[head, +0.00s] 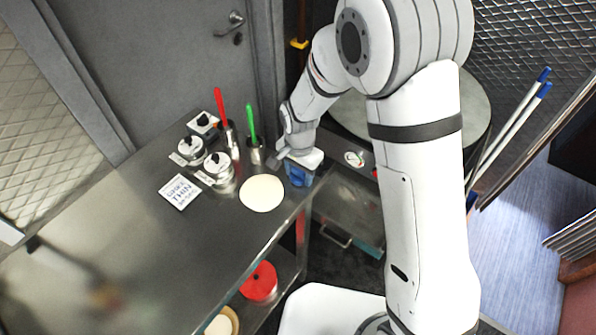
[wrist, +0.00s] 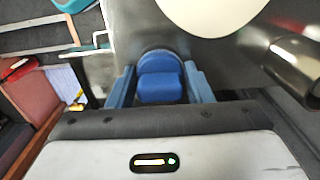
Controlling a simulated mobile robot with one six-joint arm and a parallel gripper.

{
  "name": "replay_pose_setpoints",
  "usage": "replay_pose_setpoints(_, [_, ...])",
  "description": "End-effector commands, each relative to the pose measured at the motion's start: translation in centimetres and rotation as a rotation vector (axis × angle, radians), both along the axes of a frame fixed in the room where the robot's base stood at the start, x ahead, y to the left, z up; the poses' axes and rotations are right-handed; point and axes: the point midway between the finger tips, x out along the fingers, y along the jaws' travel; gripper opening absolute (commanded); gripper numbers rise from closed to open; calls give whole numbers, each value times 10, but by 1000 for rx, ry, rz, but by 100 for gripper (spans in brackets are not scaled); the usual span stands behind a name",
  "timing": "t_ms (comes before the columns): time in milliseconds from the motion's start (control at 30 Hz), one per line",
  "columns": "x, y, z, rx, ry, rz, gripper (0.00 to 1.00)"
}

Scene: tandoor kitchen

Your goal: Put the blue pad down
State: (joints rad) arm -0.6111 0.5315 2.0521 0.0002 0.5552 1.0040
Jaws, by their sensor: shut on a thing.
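The blue pad (head: 299,175) is in my gripper at the right end of the steel counter in the head view. In the wrist view the blue pad (wrist: 160,78) sits between the two blue fingers of my gripper (wrist: 162,88), which is shut on it. The pad is close to the counter's edge, near the round pale dough disc (head: 262,193). I cannot tell whether the pad's underside touches the counter. The dough disc also shows at the top of the wrist view (wrist: 210,12).
Metal cups with a red-handled tool (head: 221,108) and a green-handled tool (head: 252,122) stand behind the disc. The counter's (head: 130,250) left front is mostly clear. A red round item (head: 259,281) lies on the lower shelf.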

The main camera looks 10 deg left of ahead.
Motion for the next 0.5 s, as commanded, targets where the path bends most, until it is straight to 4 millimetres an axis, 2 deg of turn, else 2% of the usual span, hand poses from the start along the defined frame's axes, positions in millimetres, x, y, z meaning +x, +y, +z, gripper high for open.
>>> replay_pose_setpoints(467, [-2,-1,-16,-4,6,1,21])
replay_pose_setpoints(500, [-3,-1,-17,-5,7,1,48])
